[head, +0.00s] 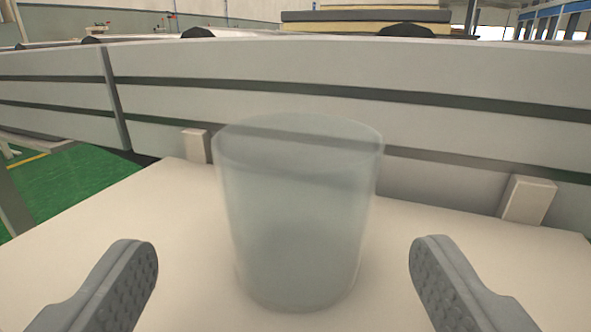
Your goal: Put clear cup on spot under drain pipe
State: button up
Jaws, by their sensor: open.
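The clear cup (298,215) stands upright on a pale cream surface (120,230) in the middle of the head view. It is see-through and looks empty. My gripper (285,275) is open, with one grey finger at the lower left and one at the lower right. The cup stands between and a little beyond the fingertips, with a gap on each side. No drain pipe or marked spot can be made out in this view.
A long pale panelled wall with dark grooves (450,105) runs behind the cup. Two small cream blocks (196,146) (528,199) stand at the surface's back edge. Green floor (70,180) shows at the left. Stacked mattresses (365,22) lie beyond the wall.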

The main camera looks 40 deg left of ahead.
aim_at(296, 165)
jog(key=shift+x, duration=4)
jog(key=shift+w+d+r, duration=0.15)
jog(key=shift+d+r, duration=0.05)
jog(key=c, duration=1.1)
jog(key=shift+c, duration=0.2)
